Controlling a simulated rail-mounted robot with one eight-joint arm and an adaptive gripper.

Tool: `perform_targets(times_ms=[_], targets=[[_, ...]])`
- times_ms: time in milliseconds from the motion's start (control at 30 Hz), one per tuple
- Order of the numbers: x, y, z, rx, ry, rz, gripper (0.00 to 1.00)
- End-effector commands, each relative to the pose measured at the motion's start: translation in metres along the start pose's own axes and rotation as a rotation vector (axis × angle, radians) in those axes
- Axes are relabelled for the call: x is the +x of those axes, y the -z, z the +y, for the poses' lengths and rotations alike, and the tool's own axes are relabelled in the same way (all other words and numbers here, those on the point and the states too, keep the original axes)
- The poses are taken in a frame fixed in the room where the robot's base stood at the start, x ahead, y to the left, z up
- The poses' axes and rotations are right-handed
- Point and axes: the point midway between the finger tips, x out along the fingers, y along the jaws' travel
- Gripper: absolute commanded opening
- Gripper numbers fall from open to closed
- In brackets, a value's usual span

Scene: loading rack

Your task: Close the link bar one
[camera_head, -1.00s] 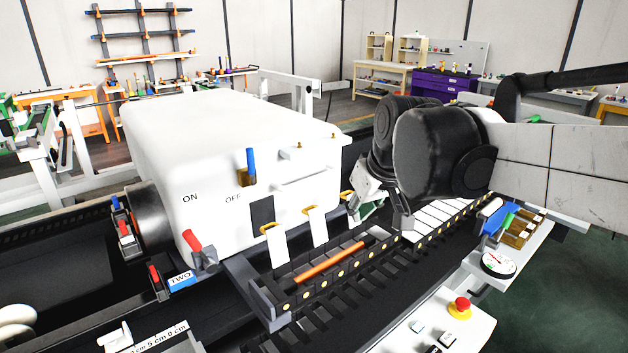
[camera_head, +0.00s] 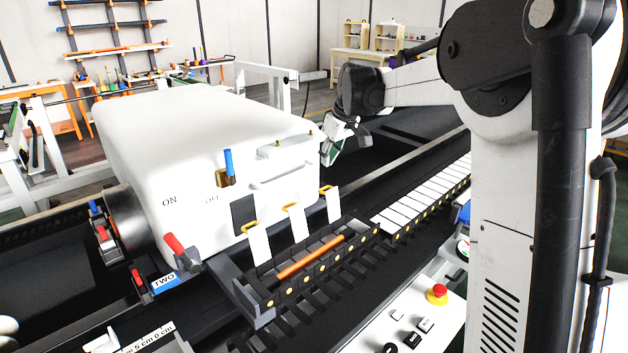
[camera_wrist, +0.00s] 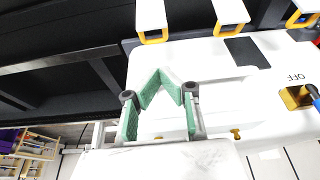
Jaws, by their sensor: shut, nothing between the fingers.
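In the head view three white link bars with yellow loop handles stand raised along the black rack (camera_head: 262,290): a left bar (camera_head: 258,245), a middle bar (camera_head: 297,224) and a right bar (camera_head: 333,207). I see no number on them, so I cannot tell which is one. My gripper (camera_head: 333,147) is beyond and above the right bar, beside the white housing's right end, and touches no bar. In the wrist view its green fingers (camera_wrist: 163,88) are shut and empty, over the white housing; the bars' yellow handles (camera_wrist: 153,40) show at the top.
The white housing (camera_head: 190,130) stands behind the bars, with a blue lever (camera_head: 229,162) and a red lever (camera_head: 174,244). An orange rod (camera_head: 310,257) lies in the rack. Flat white bars (camera_head: 425,195) lie to the right. A control panel with a red button (camera_head: 437,292) is in front.

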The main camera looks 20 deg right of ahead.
Motion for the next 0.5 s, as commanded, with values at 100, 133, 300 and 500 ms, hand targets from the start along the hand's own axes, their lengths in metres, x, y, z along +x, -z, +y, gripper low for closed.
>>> perform_targets(times_ms=[100,133,300,500], targets=[[0.005,0.002,0.003,-0.004,0.004,-0.002,0.00],[0.008,0.002,0.003,-0.005,0.004,-0.002,0.00],[0.029,0.002,0.003,-0.005,0.004,-0.001,0.00],[0.063,0.002,0.003,-0.005,0.003,-0.001,0.00]])
